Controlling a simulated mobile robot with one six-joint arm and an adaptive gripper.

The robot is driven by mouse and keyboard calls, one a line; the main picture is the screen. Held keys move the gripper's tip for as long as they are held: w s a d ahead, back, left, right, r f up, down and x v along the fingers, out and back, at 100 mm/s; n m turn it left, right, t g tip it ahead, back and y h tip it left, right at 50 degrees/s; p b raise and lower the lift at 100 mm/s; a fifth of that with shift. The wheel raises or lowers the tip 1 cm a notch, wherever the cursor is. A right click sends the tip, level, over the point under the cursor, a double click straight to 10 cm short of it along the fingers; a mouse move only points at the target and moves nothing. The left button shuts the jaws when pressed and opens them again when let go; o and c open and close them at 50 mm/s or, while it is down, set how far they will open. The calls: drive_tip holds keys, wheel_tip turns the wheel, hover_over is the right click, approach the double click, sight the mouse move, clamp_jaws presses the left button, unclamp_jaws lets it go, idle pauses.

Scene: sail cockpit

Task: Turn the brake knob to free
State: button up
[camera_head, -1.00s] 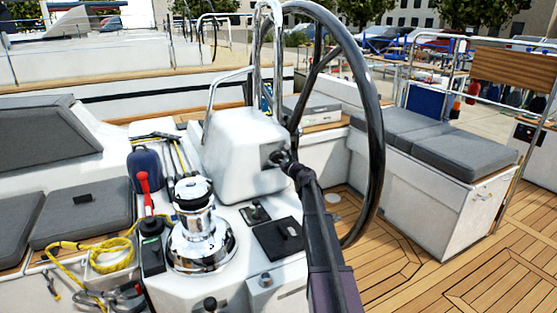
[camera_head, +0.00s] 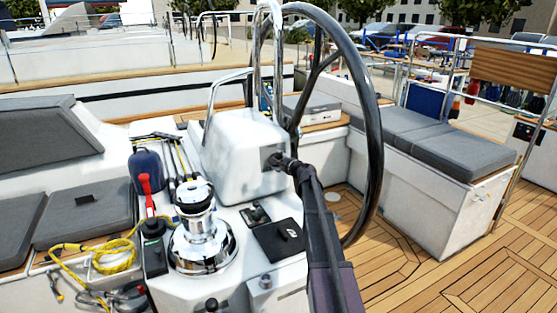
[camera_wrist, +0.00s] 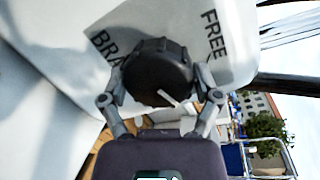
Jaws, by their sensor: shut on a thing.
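The brake knob (camera_wrist: 157,72) is a round black knob with a ribbed rim and a pale pointer mark, in the middle of the wrist view. It sits on a pale label plate (camera_wrist: 226,50) with "FREE" at the upper right and "BRA…" at the left, partly hidden by the knob. The pointer mark slants toward the lower right. My gripper (camera_wrist: 160,88) has a finger on each side of the knob and is shut on it. In the head view my gripper (camera_head: 280,162) reaches the right face of the white pedestal (camera_head: 232,150), hiding most of the knob.
The large black steering wheel (camera_head: 376,130) stands just right of my arm. A chrome winch (camera_head: 200,235) and a red-handled tool (camera_head: 147,190) are at the left. Grey cushioned seats (camera_head: 465,158) line the right side. The teak floor (camera_head: 420,235) is clear.

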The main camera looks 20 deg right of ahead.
drive_tip(key=n+p, duration=0.1)
drive_tip(key=n, duration=0.2)
drive_tip(key=shift+r, duration=0.15)
drive_tip(key=n+h, duration=0.1)
drive_tip(key=n, duration=0.2)
drive_tip(key=shift+a+n+g, duration=0.1)
drive_tip(key=shift+n+g, duration=0.2)
drive_tip(key=shift+g, duration=0.1)
drive_tip(key=n, duration=0.3)
drive_tip(key=n+h+p, duration=0.1)
drive_tip(key=n, duration=0.1)
drive_tip(key=shift+n+h, duration=0.3)
drive_tip(key=shift+n, duration=0.1)
drive_tip(key=o, duration=0.9)
drive_tip(key=shift+o, duration=0.2)
drive_tip(key=shift+s, duration=0.1)
